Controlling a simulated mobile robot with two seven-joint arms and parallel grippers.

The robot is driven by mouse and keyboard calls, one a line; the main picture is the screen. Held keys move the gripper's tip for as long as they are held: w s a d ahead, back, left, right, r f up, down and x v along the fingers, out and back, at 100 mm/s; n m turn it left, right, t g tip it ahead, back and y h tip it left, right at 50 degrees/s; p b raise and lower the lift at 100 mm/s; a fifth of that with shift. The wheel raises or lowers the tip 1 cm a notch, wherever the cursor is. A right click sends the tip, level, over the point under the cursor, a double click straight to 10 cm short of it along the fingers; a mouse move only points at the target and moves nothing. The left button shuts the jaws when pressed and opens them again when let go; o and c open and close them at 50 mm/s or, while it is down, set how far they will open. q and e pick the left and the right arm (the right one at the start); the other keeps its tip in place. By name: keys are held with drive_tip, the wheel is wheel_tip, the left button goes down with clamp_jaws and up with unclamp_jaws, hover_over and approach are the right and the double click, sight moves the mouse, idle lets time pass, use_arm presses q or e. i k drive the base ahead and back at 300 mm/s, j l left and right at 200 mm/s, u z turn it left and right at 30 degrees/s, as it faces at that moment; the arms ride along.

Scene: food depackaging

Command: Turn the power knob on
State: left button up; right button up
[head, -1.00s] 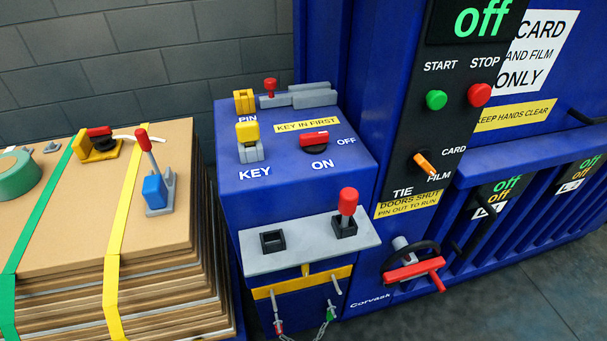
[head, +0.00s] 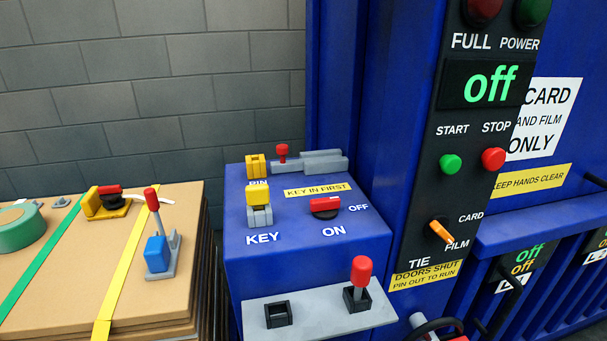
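The power knob (head: 325,207) is a red-topped black rotary switch on the blue control box (head: 290,250). Its bar lies roughly sideways, between the ON label in front and the OFF label to its right; I cannot tell its exact setting. A yellow key (head: 258,196) stands in a grey holder above the KEY label, left of the knob. The green display (head: 491,86) on the machine panel reads "off". The POWER lamp (head: 532,10) above it is dark green and looks unlit. Neither of my grippers is in view.
A strapped cardboard stack (head: 60,270) stands left, bearing green tape (head: 20,228), a yellow-and-red tool and a blue-and-grey tool. A red-topped lever (head: 361,275) rises from the grey shelf (head: 318,311) before the box. START (head: 450,164) and STOP (head: 493,159) buttons are right.

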sight(324, 209)
drive_tip(key=i+l, duration=0.1)
drive_tip(key=l, duration=0.35)
drive_tip(key=i+l, duration=0.1)
drive_tip(key=l, duration=0.35)
drive_tip(key=i+l+u, duration=0.1)
drive_tip(key=l, duration=0.4)
